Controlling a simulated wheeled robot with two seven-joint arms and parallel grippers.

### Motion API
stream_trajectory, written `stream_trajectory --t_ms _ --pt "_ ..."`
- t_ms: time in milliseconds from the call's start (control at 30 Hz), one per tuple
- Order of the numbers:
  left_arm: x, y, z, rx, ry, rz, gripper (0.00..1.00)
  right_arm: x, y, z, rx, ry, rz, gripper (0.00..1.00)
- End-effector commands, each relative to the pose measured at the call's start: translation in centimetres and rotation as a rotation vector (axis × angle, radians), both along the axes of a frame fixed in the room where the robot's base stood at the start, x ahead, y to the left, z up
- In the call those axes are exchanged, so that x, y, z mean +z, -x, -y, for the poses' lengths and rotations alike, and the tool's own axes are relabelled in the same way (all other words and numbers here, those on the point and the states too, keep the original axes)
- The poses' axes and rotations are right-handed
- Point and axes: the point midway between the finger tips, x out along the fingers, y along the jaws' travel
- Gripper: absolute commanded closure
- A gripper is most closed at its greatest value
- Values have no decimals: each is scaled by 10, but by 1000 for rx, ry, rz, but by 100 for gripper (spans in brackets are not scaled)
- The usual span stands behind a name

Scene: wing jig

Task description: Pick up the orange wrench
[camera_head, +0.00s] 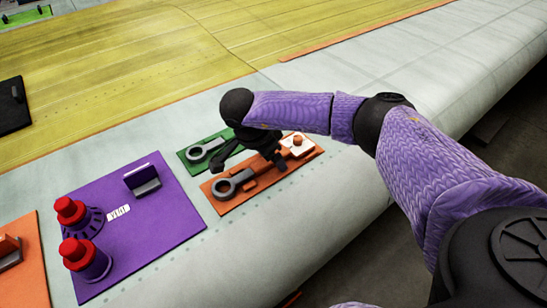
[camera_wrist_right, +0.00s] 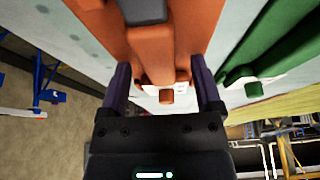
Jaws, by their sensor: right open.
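The orange wrench (camera_head: 236,184) lies on an orange board (camera_head: 222,205), with its dark grey ring end toward the left. In the right wrist view its orange handle (camera_wrist_right: 153,52) runs between my fingers, with dark grey metal at the top edge. My right gripper (camera_wrist_right: 165,85) is open, one finger to each side of the handle's line. I cannot tell whether the fingers touch it. In the head view my right gripper (camera_head: 274,158) is over the handle and hides part of it. My left gripper is not in view.
A green board (camera_head: 188,158) with another wrench (camera_head: 206,149) lies just behind the orange board. A purple board (camera_head: 140,235) with red-topped knobs (camera_head: 70,210) is at the left. The pale wing surface (camera_head: 270,235) is clear in front; its edge drops to the floor.

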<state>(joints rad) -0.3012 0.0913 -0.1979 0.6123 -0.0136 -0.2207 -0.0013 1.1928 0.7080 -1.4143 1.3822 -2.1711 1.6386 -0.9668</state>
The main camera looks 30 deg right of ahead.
Motion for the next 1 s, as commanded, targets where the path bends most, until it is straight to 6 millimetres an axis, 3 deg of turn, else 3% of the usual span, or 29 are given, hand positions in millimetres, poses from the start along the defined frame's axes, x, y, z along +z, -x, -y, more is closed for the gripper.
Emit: stream_trajectory --t_ms 500,567,900,1000 --pt "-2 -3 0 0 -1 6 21 -3 0 -1 1 -2 0 18" --pt "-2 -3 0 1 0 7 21 -3 0 -1 1 -2 0 28" --pt "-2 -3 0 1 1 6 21 -3 0 -1 1 -2 0 100" --pt "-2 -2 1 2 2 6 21 -3 0 -1 1 -2 0 100"
